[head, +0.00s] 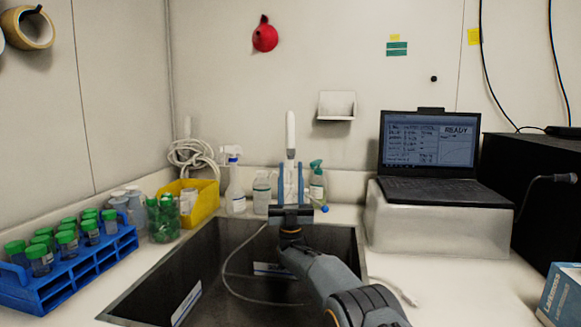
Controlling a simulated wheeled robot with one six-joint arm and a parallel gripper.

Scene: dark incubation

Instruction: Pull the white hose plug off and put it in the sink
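A slim white upright piece (290,130), which looks like the hose plug, stands at the back of the sink (345,238) against the wall. A thin stem shows below it. My gripper (290,168) reaches over the sink with its two blue fingers pointing up, one on each side of the stem in the picture. The fingers are apart and I see no contact with the white piece; depth is hard to judge. A thin grey hose (228,265) loops down into the dark basin. My gripper hides the foot of the stem.
A spray bottle (235,190), a clear bottle (262,192) and a green-topped sprayer (317,183) stand close behind the sink. A blue tube rack (75,270) and yellow bin (203,205) are left. A laptop (445,190) is right.

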